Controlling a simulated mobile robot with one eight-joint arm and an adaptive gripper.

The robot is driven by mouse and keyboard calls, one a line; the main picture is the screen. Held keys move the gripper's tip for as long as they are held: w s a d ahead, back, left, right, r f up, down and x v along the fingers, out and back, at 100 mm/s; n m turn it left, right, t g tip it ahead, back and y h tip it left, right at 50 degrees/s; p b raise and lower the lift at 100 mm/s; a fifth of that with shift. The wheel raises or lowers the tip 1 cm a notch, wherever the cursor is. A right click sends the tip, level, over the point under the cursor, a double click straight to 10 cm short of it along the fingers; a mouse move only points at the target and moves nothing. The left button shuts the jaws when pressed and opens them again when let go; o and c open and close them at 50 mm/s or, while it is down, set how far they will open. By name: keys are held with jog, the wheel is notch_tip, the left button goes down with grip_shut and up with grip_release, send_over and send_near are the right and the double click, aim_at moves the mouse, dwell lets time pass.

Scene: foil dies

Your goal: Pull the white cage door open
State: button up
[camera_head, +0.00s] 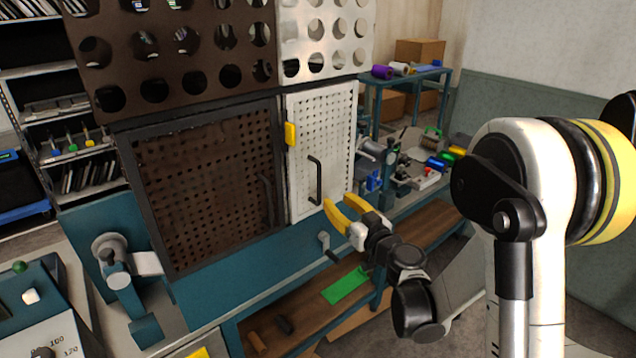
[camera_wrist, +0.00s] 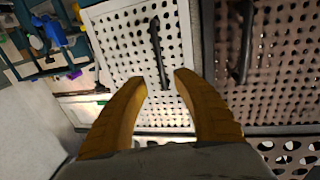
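The white cage door (camera_head: 318,150) is a perforated panel that looks shut in its frame. It has a black vertical bar handle (camera_head: 315,180) and a yellow block (camera_head: 290,134) at its upper left edge. My gripper (camera_head: 336,208) is open, with yellow fingers just below and right of the handle in the head view. In the wrist view the white door (camera_wrist: 128,40) fills the upper middle. The handle (camera_wrist: 160,52) there lies beyond and between the fingertips (camera_wrist: 160,80), with nothing held. I cannot tell whether the fingers touch the door.
A dark brown perforated door (camera_head: 205,185) with its own black handle (camera_head: 268,200) adjoins on the left. A workbench (camera_head: 410,195) with tools stands to the right. A lower wooden shelf (camera_head: 300,312) holds a green sheet (camera_head: 345,286).

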aim_at(320, 184)
jog(key=b+x, duration=0.2)
jog(key=x, duration=0.8)
jog(key=shift+w+a, duration=0.15)
jog(key=shift+w, duration=0.25)
grip_shut()
